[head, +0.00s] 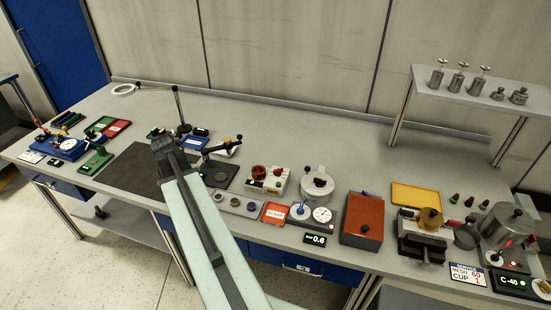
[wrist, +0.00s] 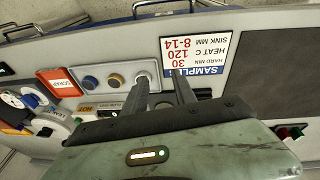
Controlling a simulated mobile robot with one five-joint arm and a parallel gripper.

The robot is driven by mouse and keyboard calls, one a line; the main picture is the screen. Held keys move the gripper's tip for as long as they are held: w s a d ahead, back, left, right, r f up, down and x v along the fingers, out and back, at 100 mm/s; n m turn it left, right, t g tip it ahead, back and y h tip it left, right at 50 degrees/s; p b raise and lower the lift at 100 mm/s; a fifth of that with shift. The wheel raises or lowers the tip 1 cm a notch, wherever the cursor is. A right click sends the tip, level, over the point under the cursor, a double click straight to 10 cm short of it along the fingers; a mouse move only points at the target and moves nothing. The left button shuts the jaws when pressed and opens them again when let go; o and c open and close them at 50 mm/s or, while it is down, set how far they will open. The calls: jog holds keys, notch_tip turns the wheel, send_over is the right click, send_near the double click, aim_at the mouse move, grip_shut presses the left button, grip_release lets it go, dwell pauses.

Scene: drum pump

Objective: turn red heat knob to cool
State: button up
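A small red knob or button (head: 277,172) sits on a white box (head: 268,187) right of my arm in the head view, beside a brown-red round cup (head: 259,173). It is too small to tell its setting, or for sure that it is the heat knob. My gripper (head: 163,142) is over the dark mat, well left of the white box. In the wrist view my gripper (wrist: 160,82) has its fingers apart, with nothing between them.
A red card (head: 275,213), a dial unit (head: 313,215) and a red-brown box (head: 362,220) stand right of my arm. A sample card (wrist: 196,52) lies beyond my fingers. A thin stand (head: 180,110) rises behind my gripper. The back of the bench is mostly clear.

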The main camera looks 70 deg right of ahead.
jog(key=s+d+r+m+g+p, duration=0.1)
jog(key=s+d+r+m, duration=0.15)
jog(key=s+d, duration=0.4)
jog(key=s+d+r+m+p, duration=0.1)
jog(key=s+d+r+m, duration=0.1)
jog(key=s+d+m, duration=0.35)
jog(key=m, duration=0.1)
send_near(276, 170)
jog(key=f, duration=0.1)
jog(key=shift+g+h, duration=0.4)
jog(key=shift+g, duration=0.1)
jog(key=b+x, duration=0.4)
jog(key=x, duration=0.1)
jog(key=b+x, duration=0.2)
jog(key=x, duration=0.1)
jog(key=shift+w+a+f+b, duration=0.1)
jog(key=shift+w+f+b, duration=0.05)
jog(key=shift+w+b, duration=0.2)
grip_shut()
jog(key=shift+w+d+r, duration=0.1)
jog(key=shift+d+r, duration=0.15)
jog(key=shift+d, duration=0.2)
jog(key=shift+a, duration=0.45)
